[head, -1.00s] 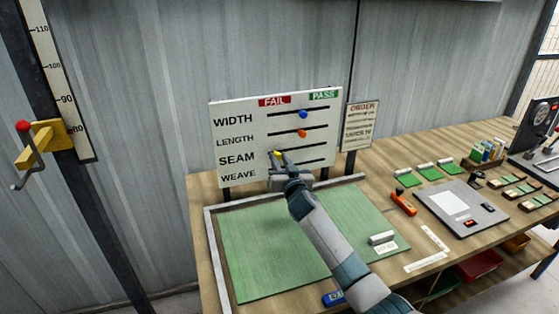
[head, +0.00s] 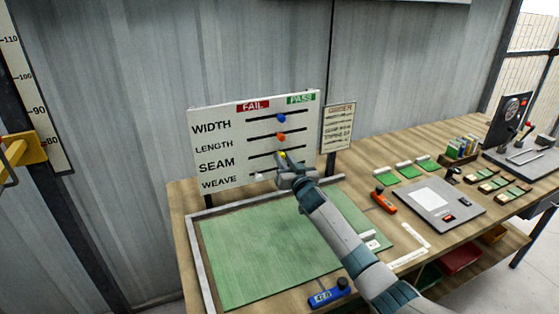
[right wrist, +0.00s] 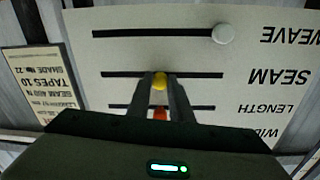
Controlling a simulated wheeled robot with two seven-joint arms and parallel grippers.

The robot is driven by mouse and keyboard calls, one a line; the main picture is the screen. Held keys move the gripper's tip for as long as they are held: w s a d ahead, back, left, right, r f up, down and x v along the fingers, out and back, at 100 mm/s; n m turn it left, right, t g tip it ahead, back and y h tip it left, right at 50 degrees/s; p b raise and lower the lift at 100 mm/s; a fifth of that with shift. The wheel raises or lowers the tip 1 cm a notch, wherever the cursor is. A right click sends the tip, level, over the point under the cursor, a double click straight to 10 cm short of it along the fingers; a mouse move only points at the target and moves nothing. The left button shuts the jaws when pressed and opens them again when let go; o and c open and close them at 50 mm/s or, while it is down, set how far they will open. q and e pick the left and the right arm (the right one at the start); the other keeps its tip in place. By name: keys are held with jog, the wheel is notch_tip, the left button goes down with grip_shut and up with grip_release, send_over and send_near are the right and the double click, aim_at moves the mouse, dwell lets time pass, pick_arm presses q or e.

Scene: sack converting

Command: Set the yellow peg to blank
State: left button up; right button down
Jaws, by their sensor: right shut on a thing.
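A white board (head: 210,105) stands behind the bench with rows WIDTH, LENGTH, SEAM and WEAVE, under a red FAIL tag (head: 253,106) and a green PASS tag (head: 301,98). The yellow peg (head: 282,155) is about midway along the SEAM slot; it also shows in the right wrist view (right wrist: 160,82). My right gripper (right wrist: 160,85) is shut on it, one finger on each side. The blue peg (head: 281,118) and orange peg (head: 281,137) are near the middle of their slots. The white peg (right wrist: 222,35) is at the WEAVE slot's FAIL end. My left gripper is out of view.
A green mat (head: 250,255) in a grey frame lies before the board. A small sign (head: 338,128) stands right of it. A grey device (head: 440,205), an orange tool (head: 384,201) and a blue gauge (head: 330,294) lie on the bench.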

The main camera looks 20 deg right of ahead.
jog(key=c, duration=1.6)
grip_release()
jog(key=shift+d, duration=0.1)
jog(key=shift+s, duration=0.2)
jog(key=s+b, duration=0.3)
jog(key=s, duration=1.4)
jog(key=shift+b, duration=0.4)
jog(key=shift+r, duration=0.15)
